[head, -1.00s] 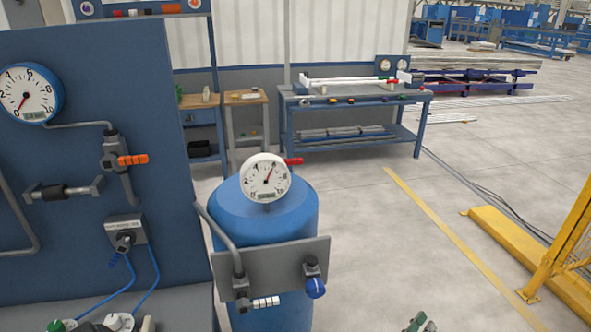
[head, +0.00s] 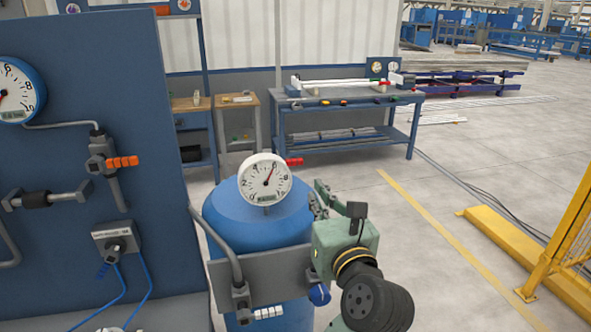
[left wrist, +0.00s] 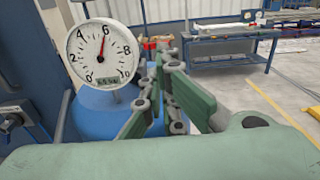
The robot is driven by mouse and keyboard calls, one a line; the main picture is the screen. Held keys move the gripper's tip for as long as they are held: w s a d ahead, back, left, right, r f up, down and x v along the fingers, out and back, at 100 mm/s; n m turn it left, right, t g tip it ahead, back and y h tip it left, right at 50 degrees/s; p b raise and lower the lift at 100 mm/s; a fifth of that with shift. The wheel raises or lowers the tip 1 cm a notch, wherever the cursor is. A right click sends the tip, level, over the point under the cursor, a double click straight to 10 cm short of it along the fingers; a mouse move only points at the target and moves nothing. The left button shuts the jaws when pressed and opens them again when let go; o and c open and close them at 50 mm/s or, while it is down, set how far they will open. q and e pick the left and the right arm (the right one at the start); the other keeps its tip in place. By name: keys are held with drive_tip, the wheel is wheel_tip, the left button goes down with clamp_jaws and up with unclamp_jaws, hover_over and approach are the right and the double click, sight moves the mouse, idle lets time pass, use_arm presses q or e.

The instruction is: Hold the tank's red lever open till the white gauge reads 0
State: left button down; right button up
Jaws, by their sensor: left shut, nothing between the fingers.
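The blue tank (head: 230,232) carries a white round gauge (head: 264,180) on top. In the left wrist view the gauge (left wrist: 102,52) has its needle near 6. The red lever (head: 294,162) sticks out to the right behind the gauge, and it also shows in the left wrist view (left wrist: 158,42). My left gripper (head: 318,198) is at the tank's right side, below and right of the lever in the picture, and not seen touching it. In the left wrist view its fingers (left wrist: 163,78) are shut and empty. My right gripper is not in view.
A blue panel (head: 80,180) with a gauge, an orange-handled valve (head: 122,162) and hoses stands at left. A grey plate (head: 258,278) with fittings crosses the tank's front. A workbench (head: 350,97) stands behind; a yellow barrier (head: 550,240) is at right. Floor between is clear.

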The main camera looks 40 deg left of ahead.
use_arm(q)
drive_tip(key=p, duration=0.6)
approach(295, 164)
drive_tip(key=x, duration=0.5)
drive_tip(key=shift+w+a+r, duration=0.25)
drive_tip(key=shift+w+r, duration=0.05)
drive_tip(key=shift+w+a+f, duration=0.2)
drive_tip(key=shift+w+a, duration=0.2)
drive_tip(key=shift+a, duration=0.1)
